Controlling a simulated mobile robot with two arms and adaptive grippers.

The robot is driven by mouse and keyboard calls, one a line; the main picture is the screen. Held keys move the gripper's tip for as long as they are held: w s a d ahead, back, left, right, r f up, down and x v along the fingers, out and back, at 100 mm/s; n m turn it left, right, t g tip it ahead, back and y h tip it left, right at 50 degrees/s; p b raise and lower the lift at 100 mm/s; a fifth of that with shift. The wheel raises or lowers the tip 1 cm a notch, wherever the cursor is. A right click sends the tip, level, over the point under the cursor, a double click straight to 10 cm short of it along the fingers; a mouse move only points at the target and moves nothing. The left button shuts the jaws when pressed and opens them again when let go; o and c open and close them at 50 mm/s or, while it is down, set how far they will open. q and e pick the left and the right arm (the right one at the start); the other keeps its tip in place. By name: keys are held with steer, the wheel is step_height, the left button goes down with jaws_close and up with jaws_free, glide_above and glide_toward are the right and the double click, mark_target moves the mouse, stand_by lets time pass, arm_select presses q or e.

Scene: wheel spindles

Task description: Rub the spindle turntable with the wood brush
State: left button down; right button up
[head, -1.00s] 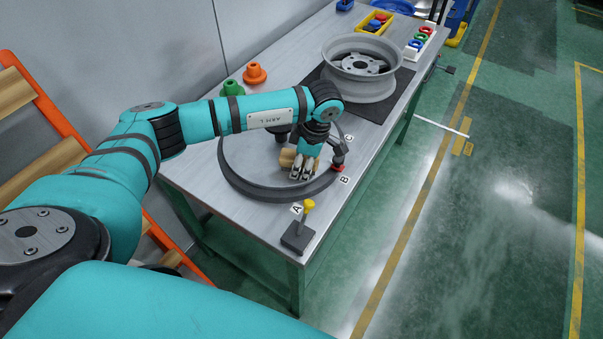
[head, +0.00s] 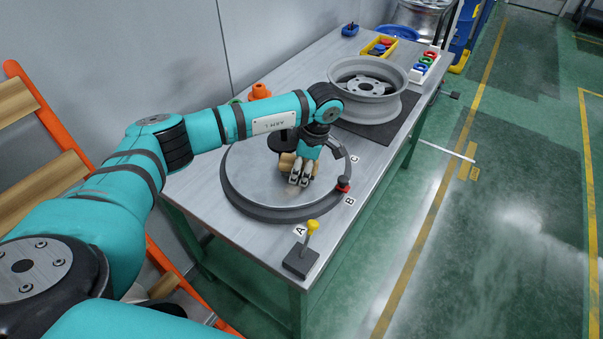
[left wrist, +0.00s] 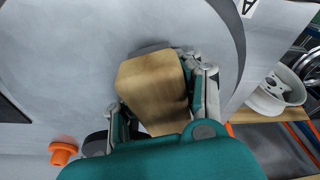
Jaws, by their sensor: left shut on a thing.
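The spindle turntable (head: 255,190) is a round grey plate with a dark rim on the near part of the bench. It also fills much of the left wrist view (left wrist: 60,60). My left gripper (head: 300,178) is over the plate, right of its middle, shut on the wood brush (head: 287,162). In the left wrist view the brush (left wrist: 153,88) is a tan wooden block between the fingers. The brush is low over the plate; its underside is hidden, so I cannot tell whether it touches. My right gripper is not in view.
A yellow-knobbed lever (head: 312,226) stands at the bench's near corner by label A. A red clamp (head: 343,187) sits at the turntable's rim by label B. A grey wheel rim (head: 368,95) rests on a black mat behind. An orange part (head: 259,91) stands at the back left.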

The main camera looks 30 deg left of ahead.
arm_select(q)
steer(key=shift+w+a+r+p, duration=0.15)
steer(key=shift+r+p, duration=0.8)
steer(key=shift+r, duration=0.55)
steer(key=shift+w+a+r+p, duration=0.15)
steer(key=shift+r+p, duration=0.75)
steer(key=shift+r, duration=0.7)
steer(key=shift+s+d, duration=0.1)
steer(key=shift+a+p+v, duration=0.15)
steer(key=shift+p+v, duration=0.3)
steer(key=shift+v, duration=0.3)
steer(key=shift+a+p+v, duration=0.15)
steer(key=shift+p+v, duration=0.25)
steer(key=shift+v, duration=0.3)
steer(key=shift+s, duration=0.2)
steer(key=shift+d, duration=0.1)
